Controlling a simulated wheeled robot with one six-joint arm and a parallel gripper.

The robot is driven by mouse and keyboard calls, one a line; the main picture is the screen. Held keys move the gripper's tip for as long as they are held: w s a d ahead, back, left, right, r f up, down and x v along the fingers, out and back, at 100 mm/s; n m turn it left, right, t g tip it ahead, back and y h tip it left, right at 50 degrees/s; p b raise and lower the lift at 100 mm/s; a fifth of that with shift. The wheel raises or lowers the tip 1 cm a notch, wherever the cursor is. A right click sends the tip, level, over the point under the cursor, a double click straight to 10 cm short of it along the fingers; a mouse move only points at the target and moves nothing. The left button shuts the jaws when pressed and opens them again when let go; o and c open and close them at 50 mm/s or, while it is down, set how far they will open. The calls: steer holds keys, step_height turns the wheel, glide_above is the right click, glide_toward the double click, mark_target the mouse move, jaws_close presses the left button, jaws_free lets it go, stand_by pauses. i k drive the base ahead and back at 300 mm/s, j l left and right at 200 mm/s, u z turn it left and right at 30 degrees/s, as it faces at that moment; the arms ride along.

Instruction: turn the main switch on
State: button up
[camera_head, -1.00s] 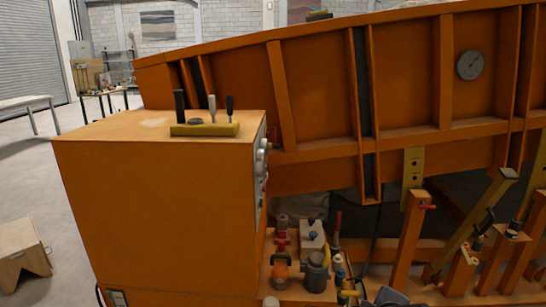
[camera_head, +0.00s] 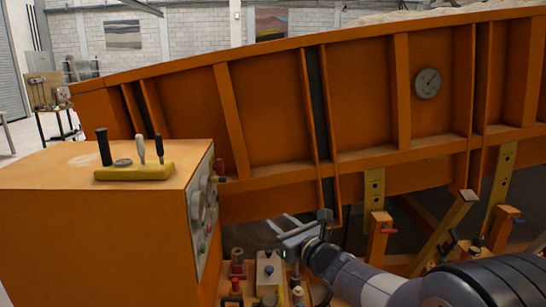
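An orange control cabinet (camera_head: 90,225) stands at the left. Its right-hand face carries a grey panel (camera_head: 203,215) with round gauges and small knobs, seen at a steep angle. A red knob (camera_head: 220,166) sticks out near the panel's upper right edge. I cannot tell which part is the main switch or how it is set. My gripper (camera_head: 277,222) is to the right of the panel and apart from it, in front of the sandbed's lower frame. Its two fingers look parted, with nothing seen between them.
A yellow lever block (camera_head: 134,173) sits on the cabinet top. The orange sandbed wall (camera_head: 270,110) with a round dial (camera_head: 427,83) rises behind. Low fittings, including a white box (camera_head: 268,272), crowd the base below my gripper. Orange posts (camera_head: 377,240) stand at the right.

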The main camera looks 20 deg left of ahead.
mark_target(220, 167)
steer(key=i+l+z, duration=0.5)
steer(key=i+z, duration=0.15)
steer(key=z, duration=0.15)
steer(key=i+l+z, duration=0.1)
steer(key=i+z, duration=0.3)
steer(key=i+u, duration=0.3)
steer(key=i+l+u, duration=0.25)
steer(key=i, duration=0.25)
steer(key=i+j+u, duration=0.15)
steer(key=u, duration=0.3)
steer(key=i+u, duration=0.25)
steer(key=u, duration=0.2)
steer(key=i+u, duration=0.25)
steer(key=u, duration=0.25)
steer(key=i+u, duration=0.2)
steer(key=u, duration=0.25)
steer(key=i+u, duration=0.75)
steer(key=i, duration=0.15)
